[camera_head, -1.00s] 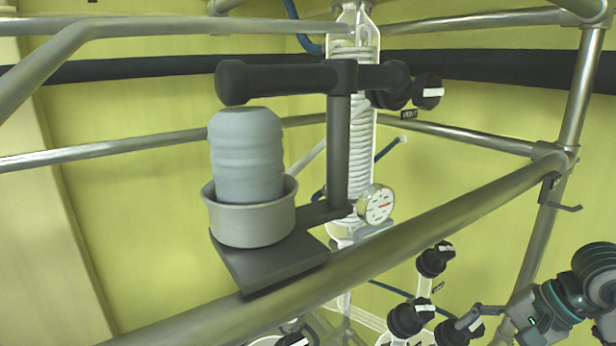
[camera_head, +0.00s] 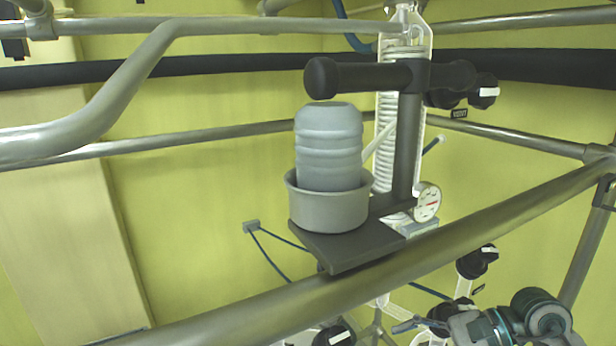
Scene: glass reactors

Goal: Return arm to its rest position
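My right arm and gripper (camera_head: 412,326) come in at the lower right, beside the black valve knobs. The gripper is small and partly cut off by the frame's bottom edge, so I cannot tell whether it is open or touches a knob. My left gripper is not in view. A grey ribbed container (camera_head: 328,150) stands upside down in a round grey cup (camera_head: 330,208) on a dark bracket plate (camera_head: 350,248). No gripper is near it.
A thick metal rail (camera_head: 300,300) crosses the foreground diagonally, with more frame pipes behind it. A dark T-shaped handle (camera_head: 365,77) rises above the plate. Glass coil (camera_head: 384,140), pressure gauge (camera_head: 427,203) and black knob (camera_head: 478,262) are behind the rail.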

